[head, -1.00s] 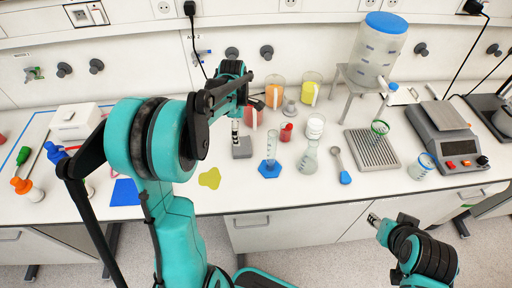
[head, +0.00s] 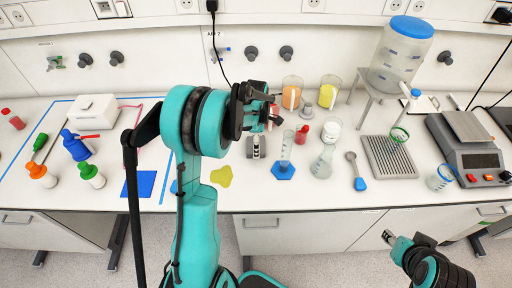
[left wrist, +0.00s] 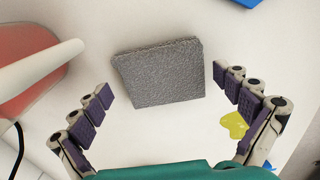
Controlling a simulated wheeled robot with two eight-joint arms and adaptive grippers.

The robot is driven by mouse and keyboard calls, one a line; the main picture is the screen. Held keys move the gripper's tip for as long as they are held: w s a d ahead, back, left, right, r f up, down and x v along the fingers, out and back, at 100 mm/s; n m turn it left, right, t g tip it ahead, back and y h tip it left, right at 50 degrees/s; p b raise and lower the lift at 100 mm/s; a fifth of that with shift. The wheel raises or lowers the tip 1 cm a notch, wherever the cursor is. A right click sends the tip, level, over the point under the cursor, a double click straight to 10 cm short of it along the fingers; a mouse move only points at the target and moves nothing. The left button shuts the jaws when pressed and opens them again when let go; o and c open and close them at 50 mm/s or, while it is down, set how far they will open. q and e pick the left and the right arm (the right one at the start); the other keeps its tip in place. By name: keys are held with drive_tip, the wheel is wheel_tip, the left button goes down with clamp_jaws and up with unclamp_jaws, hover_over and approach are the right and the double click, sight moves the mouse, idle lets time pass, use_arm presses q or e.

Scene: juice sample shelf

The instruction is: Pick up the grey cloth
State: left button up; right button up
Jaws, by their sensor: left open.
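The grey cloth (left wrist: 160,73) is a small, rough, squarish slab lying flat on the white bench in the left wrist view. My left gripper (left wrist: 163,84) is open above it, with its purple-padded fingers apart on either side of the cloth and not touching it. In the head view the left gripper (head: 256,144) points down over the cloth, which is mostly hidden behind its fingers. My right gripper (head: 388,238) is low at the right, in front of the bench and away from the cloth; its jaws are too small to read.
A cylinder with a blue base (head: 284,165), a red-capped bottle (head: 302,134) and a flask (head: 322,162) stand close to the right of the cloth. A yellow spill (head: 222,176) lies at its front left. A beaker with orange contents (head: 291,95) stands behind.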

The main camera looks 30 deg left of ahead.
use_arm(q)
drive_tip(key=c, duration=0.9)
drive_tip(key=shift+r, duration=0.1)
wheel_tip(320, 180, up, 10)
drive_tip(key=p, duration=0.2)
drive_tip(key=shift+p, duration=0.35)
drive_tip(key=shift+o, duration=1.3)
drive_tip(key=shift+c, duration=1.2)
drive_tip(key=shift+s, duration=0.1)
